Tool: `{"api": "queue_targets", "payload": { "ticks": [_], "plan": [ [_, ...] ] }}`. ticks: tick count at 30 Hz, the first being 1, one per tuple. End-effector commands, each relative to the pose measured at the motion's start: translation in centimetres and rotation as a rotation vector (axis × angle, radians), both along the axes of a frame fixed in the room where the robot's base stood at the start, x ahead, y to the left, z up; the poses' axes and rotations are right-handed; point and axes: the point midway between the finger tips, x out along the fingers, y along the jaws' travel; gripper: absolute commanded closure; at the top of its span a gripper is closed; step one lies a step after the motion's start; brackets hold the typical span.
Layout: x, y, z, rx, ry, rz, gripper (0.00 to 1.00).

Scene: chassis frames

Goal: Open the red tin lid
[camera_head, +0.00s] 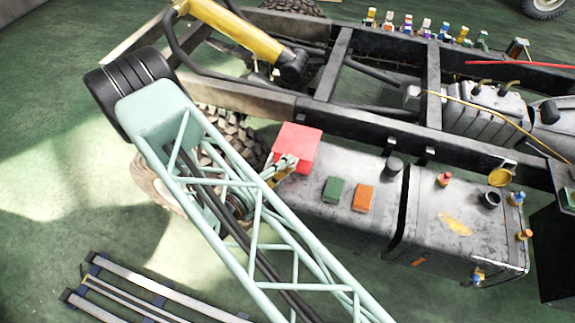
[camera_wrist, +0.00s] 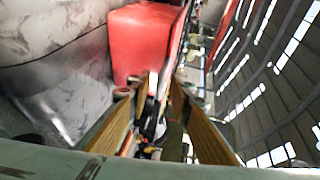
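The red tin (camera_head: 298,143) is a box on top of the grey tank, and its lid looks closed. In the wrist view the red tin (camera_wrist: 140,42) fills the upper middle, just beyond the fingertips. My gripper (camera_head: 284,163) is at the tin's near left edge in the head view. In the wrist view my gripper (camera_wrist: 152,92) has its two tan fingers apart with a gap between them and nothing held. I cannot tell whether a fingertip touches the tin. The lid's seam cannot be made out, and the fingers cover part of the near edge.
A green block (camera_head: 333,190) and an orange block (camera_head: 363,197) lie on the grey tank (camera_head: 330,222) close to the tin. A second grey tank (camera_head: 465,230) with several coloured caps stands to the right. The dark chassis rail (camera_head: 370,130) runs behind the tin.

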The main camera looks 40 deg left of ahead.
Motion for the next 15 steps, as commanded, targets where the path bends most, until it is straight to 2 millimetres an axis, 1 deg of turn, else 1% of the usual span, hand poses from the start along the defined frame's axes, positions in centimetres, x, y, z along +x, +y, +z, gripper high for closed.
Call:
{"api": "queue_targets", "payload": {
  "ticks": [1, 6, 15],
  "plan": [
    [-0.01, 0.00, 0.00, 0.000, 0.000, 0.000, 0.85],
    [-0.02, -0.01, -0.03, 0.000, 0.000, 0.000, 1.00],
    [-0.14, 0.02, -0.05, -0.001, 0.004, 0.001, 1.00]
  ]
}}
